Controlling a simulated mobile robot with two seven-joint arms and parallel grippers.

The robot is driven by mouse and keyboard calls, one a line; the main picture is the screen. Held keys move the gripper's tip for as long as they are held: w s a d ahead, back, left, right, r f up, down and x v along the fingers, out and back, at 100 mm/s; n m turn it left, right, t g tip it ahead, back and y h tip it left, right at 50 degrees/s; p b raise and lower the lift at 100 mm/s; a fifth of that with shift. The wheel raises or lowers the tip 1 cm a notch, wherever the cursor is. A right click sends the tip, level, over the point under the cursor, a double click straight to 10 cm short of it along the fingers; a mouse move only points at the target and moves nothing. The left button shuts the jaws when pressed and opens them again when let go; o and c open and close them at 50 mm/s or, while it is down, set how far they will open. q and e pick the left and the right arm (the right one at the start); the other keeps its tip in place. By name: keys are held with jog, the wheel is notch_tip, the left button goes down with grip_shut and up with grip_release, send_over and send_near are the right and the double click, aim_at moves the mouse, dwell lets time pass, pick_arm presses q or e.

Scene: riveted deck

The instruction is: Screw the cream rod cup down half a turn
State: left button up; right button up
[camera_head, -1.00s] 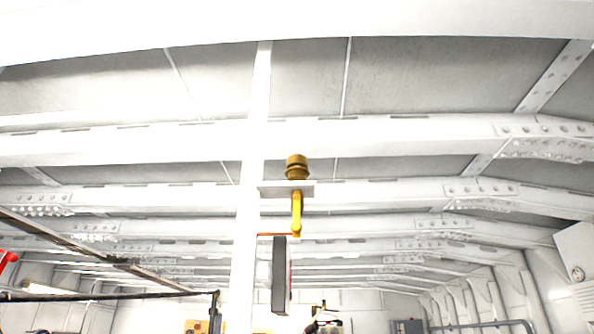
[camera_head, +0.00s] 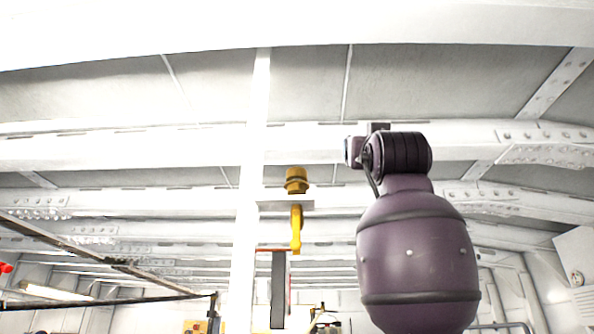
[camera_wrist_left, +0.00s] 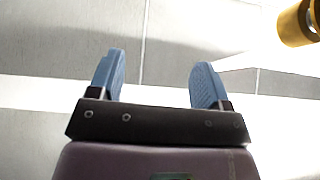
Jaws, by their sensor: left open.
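I see no clearly cream cup. A brass-gold, cup-like fitting (camera_head: 297,180) stands upright on a small pale bracket (camera_head: 286,206) near the middle of the head view. A gold cylindrical part (camera_wrist_left: 299,24), probably the same fitting, is cut off at the upper right of the left wrist view. My left gripper (camera_wrist_left: 158,82) shows there with its two blue fingers wide apart and nothing between them. The gold part is beyond and to the right of the fingers, apart from them. No gripper fingers can be made out in the head view.
A yellow handle-like piece (camera_head: 296,230) hangs under the bracket, above a dark upright panel (camera_head: 278,290). A white post (camera_head: 250,200) stands just left of the fitting. White riveted beams cross overhead. A purple arm link of mine fills the lower right.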

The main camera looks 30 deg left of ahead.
pick_arm(q)
jog(key=s+a+r+n+g+y, duration=0.3)
jog(key=s+r+n+g, duration=0.1)
jog(key=s+r+g, duration=0.15)
jog(key=n+g, duration=0.2)
jog(key=g, duration=0.6)
send_near(302, 170)
jog(key=a, duration=0.1)
jog(key=shift+h, duration=0.4)
jog(key=p+x, duration=0.1)
jog(key=x, duration=0.6)
jog(key=p+x, duration=0.1)
jog(key=x, duration=0.3)
jog(key=shift+w+r+p, duration=0.2)
jog(key=shift+r+p, duration=0.15)
jog(key=c, duration=0.9)
